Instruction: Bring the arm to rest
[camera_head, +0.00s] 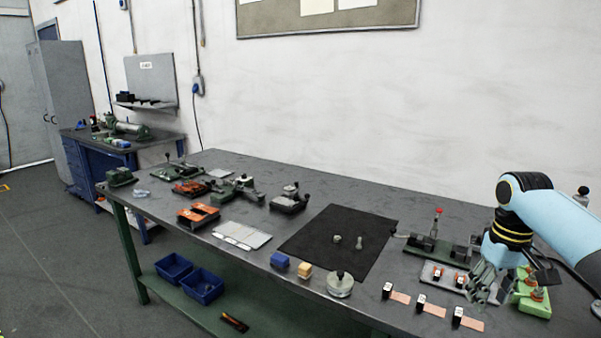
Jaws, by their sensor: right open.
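My right arm comes in from the right edge. Its gripper (482,291) points down at the right end of the workbench (340,190), and its fingers stand apart. I see nothing held between them. The gripper is close to a light tray with red items (445,276) and a green block fixture (532,298); whether it touches either I cannot tell. Three copper foil strips (434,309) with small black-and-white blocks (387,290) lie in a row at the front right. My left gripper is not in view.
A black mat (345,229) holds two small metal parts. A round metal weight (340,284), a blue block (280,260) and a yellow block (305,270) stand near the front edge. A fixture with a red-knobbed lever (437,222) is behind the tray. Orange trays (198,214) lie left.

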